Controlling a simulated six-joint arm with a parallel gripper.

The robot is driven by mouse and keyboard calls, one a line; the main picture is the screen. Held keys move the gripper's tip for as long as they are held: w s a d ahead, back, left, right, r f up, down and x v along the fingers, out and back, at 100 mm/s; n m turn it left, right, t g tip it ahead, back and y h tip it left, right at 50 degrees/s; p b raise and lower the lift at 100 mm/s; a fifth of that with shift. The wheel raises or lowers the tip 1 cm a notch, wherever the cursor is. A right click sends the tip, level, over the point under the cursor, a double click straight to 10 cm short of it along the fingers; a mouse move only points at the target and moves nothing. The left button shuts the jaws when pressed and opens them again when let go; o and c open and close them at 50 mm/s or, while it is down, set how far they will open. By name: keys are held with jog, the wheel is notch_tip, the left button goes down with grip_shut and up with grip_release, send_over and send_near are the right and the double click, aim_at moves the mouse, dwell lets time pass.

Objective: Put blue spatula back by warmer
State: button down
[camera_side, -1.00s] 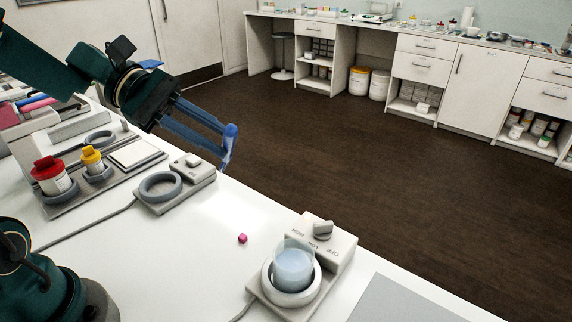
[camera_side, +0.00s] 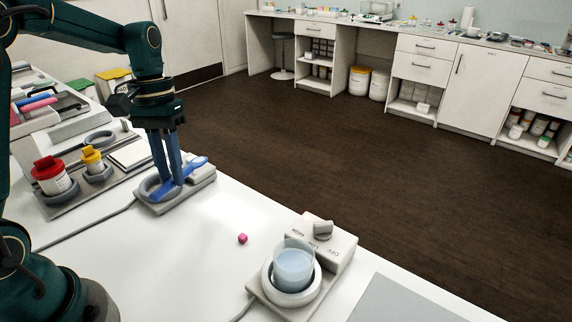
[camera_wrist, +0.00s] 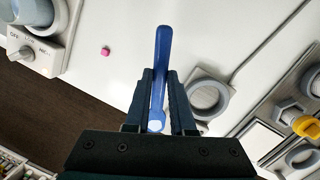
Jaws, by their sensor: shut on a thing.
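The blue spatula (camera_side: 198,163) is held between the fingers of my gripper (camera_side: 171,182), which points straight down in the side view. The spatula lies slanted across the fingertips, in front of or over a grey ringed unit (camera_side: 203,174); I cannot tell its height. In the wrist view the spatula (camera_wrist: 163,48) runs out beyond the closed fingers of my gripper (camera_wrist: 159,85). The warmer (camera_side: 337,246), with a dial marked OFF, LOW and HIGH, stands at the front right. A beaker of pale blue liquid (camera_side: 293,268) sits in its ring. The warmer (camera_wrist: 43,58) is at upper left in the wrist view.
A small pink cube (camera_side: 242,238) lies on the white table between the two units. A red-capped jar (camera_side: 52,176) and a yellow-capped jar (camera_side: 93,160) stand on a grey tray at left. The table around the cube is clear; its edge drops to the dark floor.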

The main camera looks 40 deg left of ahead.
jog(key=w+a+m+t+y, duration=0.1)
jog(key=w+a+m+y, duration=0.1)
jog(key=w+a+m, duration=0.15)
jog(key=m, duration=0.1)
send_over(243, 213)
notch_tip(243, 213, down, 6)
jog(key=shift+d+f, duration=0.1)
jog(key=shift+f, duration=2.1)
